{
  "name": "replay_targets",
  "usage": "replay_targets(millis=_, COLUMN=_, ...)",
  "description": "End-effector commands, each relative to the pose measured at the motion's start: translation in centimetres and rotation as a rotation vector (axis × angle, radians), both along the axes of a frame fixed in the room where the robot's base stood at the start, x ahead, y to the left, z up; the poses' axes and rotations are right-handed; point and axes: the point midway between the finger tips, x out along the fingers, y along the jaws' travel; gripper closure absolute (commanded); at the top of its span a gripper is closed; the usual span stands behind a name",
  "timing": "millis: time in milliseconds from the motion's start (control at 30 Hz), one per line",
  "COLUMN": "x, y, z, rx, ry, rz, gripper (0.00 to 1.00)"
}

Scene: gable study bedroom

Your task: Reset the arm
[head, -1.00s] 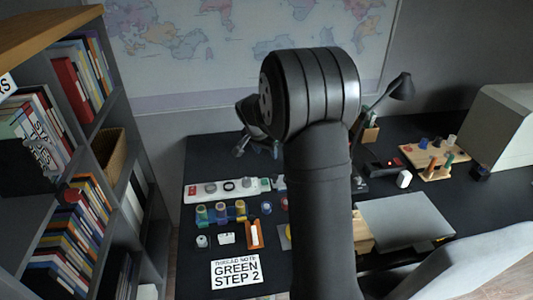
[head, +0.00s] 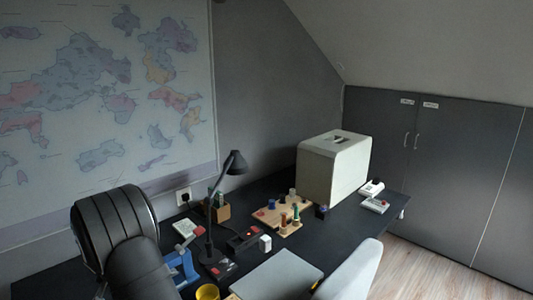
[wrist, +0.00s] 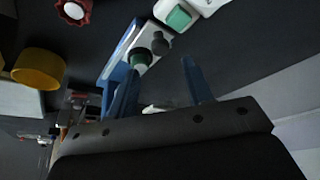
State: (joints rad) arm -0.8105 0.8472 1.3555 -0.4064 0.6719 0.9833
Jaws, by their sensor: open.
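My gripper shows in the wrist view (wrist: 162,88), its two blue fingers apart with nothing held between them.
The black desk (head: 345,215) holds a lamp (head: 233,165), a wooden peg board (head: 268,215), a white box-shaped machine (head: 333,170), a grey flat panel (head: 277,274) and a yellow ring-like cup (head: 208,292). A pale chair back (head: 350,270) stands at the front edge.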

Motion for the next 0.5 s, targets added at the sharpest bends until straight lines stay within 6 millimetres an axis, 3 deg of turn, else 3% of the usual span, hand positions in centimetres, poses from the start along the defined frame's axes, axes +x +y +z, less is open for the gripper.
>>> replay_targets(millis=200, x=1.3, y=0.1, z=-3.3, rx=-0.002, ry=0.002, rz=0.001, gripper=0.53)
replay_targets(millis=500, x=2.1, y=0.2, z=-5.2, rx=0.0, ry=0.0, rz=0.0, gripper=0.53)
